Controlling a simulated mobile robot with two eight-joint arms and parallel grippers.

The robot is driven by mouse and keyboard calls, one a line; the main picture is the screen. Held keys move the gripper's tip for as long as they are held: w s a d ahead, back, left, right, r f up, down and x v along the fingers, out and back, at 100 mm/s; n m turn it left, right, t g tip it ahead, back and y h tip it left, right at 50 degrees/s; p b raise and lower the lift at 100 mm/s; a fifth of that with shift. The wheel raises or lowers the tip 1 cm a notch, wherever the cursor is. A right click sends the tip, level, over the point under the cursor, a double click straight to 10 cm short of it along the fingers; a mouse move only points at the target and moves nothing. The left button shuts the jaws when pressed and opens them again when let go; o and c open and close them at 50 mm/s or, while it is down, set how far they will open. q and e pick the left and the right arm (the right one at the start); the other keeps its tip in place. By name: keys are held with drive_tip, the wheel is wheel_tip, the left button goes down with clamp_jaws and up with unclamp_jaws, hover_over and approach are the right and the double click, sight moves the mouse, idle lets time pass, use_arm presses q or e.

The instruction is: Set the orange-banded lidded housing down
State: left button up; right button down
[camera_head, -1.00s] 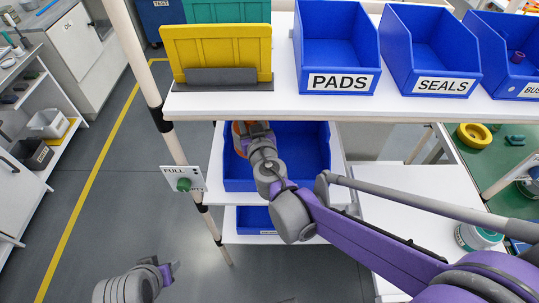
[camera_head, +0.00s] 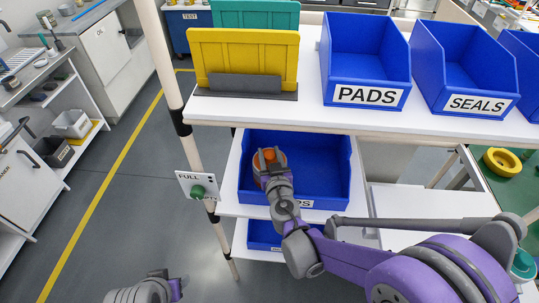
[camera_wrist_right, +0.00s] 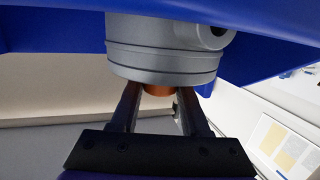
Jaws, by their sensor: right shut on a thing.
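The lidded housing is a grey ribbed cylinder (camera_wrist_right: 165,50) with an orange part (camera_wrist_right: 158,90) between my fingers in the right wrist view. In the head view its orange top (camera_head: 269,155) shows over the left part of a blue bin (camera_head: 325,165) on the middle shelf. My right gripper (camera_head: 268,170) is shut on the housing, and its two dark fingers (camera_wrist_right: 157,100) show in the wrist view. Whether the housing touches the bin floor is unclear. My left gripper (camera_head: 178,287) is at the bottom left edge, apart from everything; its jaws are unclear.
The upper shelf (camera_head: 300,113) overhangs the bin and carries PADS (camera_head: 368,96) and SEALS (camera_head: 478,103) bins and a yellow panel (camera_head: 240,58). A rack post (camera_head: 172,90) with a FULL sign (camera_head: 198,186) stands left. Another blue bin (camera_head: 262,235) is below. Open floor lies left.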

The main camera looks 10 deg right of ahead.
drive_tip(key=c, duration=0.8)
unclamp_jaws()
drive_tip(key=shift+f, duration=0.15)
drive_tip(key=shift+c, duration=0.2)
drive_tip(key=o, duration=0.5)
drive_tip(key=shift+c, duration=0.2)
